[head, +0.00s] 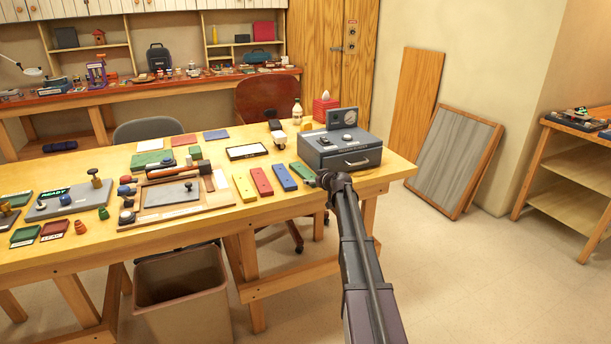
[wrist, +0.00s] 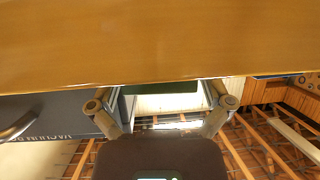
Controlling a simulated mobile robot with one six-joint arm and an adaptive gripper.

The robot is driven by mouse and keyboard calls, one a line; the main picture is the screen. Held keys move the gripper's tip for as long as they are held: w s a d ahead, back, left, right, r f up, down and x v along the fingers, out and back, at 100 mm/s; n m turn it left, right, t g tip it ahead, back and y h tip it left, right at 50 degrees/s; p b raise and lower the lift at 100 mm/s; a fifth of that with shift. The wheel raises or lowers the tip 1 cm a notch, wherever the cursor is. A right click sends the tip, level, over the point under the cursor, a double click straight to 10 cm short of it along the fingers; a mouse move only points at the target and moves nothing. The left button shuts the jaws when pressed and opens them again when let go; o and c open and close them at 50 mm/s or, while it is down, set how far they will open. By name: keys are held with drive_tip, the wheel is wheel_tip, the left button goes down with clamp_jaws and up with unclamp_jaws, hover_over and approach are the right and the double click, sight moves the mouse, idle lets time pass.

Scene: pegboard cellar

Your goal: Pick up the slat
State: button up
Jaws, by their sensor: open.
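Several flat coloured bars lie side by side on the wooden table: a yellow bar (head: 244,187), a red bar (head: 262,181), a blue bar (head: 284,177) and a green slat (head: 303,173). The green slat is the rightmost, just left of the grey box. My gripper (head: 323,178) is low at the table's front edge, near the slat's near end. In the wrist view, which is upside down, the slat (wrist: 160,88) shows as a dark green strip between the open fingers of my gripper (wrist: 161,94). The fingers hold nothing; I cannot tell their exact gap to it.
The grey vacuum box (head: 340,150) stands close on the right of the slat; it also shows in the wrist view (wrist: 40,115). A framed board (head: 160,198) and small blocks lie further left. A bin (head: 181,295) stands below.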

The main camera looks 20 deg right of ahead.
drive_tip(key=c, duration=1.1)
drive_tip(key=shift+r, duration=0.15)
drive_tip(key=shift+c, duration=0.2)
wheel_tip(320, 180, up, 4)
drive_tip(key=p, duration=0.4)
drive_tip(key=s+a+p, duration=0.1)
drive_tip(key=s+a, duration=0.1)
drive_tip(key=s, duration=1.3)
drive_tip(key=shift+s+a+r, duration=0.15)
drive_tip(key=shift+s+r, duration=0.2)
drive_tip(key=shift+s, duration=0.05)
